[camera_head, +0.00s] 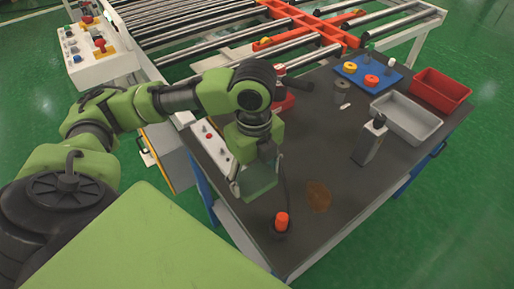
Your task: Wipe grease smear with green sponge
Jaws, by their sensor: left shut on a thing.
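The grease smear (318,196) is a brown oval patch on the dark tabletop (335,150), toward its front. My left gripper (257,172) points down over the left part of the table. It is shut on the green sponge (259,184), a dull green block between its fingers. The sponge is left of the smear and apart from it in the picture; its exact height over the table is hard to tell. My right gripper is not in view.
A red-topped button (282,220) with a dark base stands near the smear. A grey upright block (369,142), a grey bin (405,118), a red bin (440,90) and a blue board (368,75) stand farther right and back. A roller conveyor (200,25) lies behind.

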